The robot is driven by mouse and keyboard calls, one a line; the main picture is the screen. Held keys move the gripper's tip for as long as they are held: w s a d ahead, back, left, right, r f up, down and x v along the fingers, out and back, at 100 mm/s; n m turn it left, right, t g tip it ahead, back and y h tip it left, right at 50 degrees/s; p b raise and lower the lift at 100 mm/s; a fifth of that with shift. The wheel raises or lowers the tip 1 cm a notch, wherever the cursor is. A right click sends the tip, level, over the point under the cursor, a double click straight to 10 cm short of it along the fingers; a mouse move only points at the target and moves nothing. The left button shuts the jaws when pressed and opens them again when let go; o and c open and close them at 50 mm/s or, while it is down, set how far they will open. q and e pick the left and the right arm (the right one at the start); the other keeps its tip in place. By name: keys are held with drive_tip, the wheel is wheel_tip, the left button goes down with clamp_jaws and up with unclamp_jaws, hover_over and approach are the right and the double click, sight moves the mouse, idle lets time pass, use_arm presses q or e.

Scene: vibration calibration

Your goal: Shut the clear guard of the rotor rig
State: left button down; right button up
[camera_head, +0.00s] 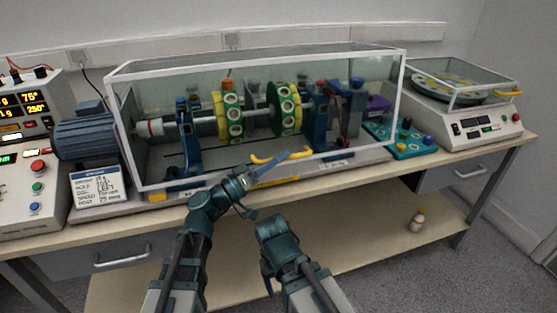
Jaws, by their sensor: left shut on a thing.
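The clear guard (180,76), a box with a white frame, stands over the rotor rig on the bench. Its lower front edge lies close along the rig's base; I cannot tell whether it is fully seated. Inside are a shaft, green and yellow discs (230,117) and blue supports (189,148). A yellow handle (263,160) is on the guard's lower front. My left gripper (275,165) reaches to this handle and is shut on it; its fingers hide part of it. My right gripper (268,270) is low in front of the bench, apart from the guard, its fingertips unclear.
A blue motor (88,137) and a label card (98,187) stand left of the guard, beside a control unit (30,180). A teal box (405,143) and a balance-like device (485,128) stand right.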

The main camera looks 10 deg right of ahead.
use_arm(q)
drive_tip(key=shift+w+f, duration=0.1)
drive_tip(key=shift+f, duration=0.25)
drive_tip(key=c, duration=0.8)
unclamp_jaws()
drive_tip(key=shift+c, duration=0.2)
drive_tip(key=shift+s+a+f+b, duration=0.2)
drive_tip(key=shift+s+a+b, duration=0.1)
drive_tip(key=shift+a+b, duration=0.1)
drive_tip(key=b+v, duration=0.3)
drive_tip(key=v, duration=1)
drive_tip(key=shift+w, duration=0.15)
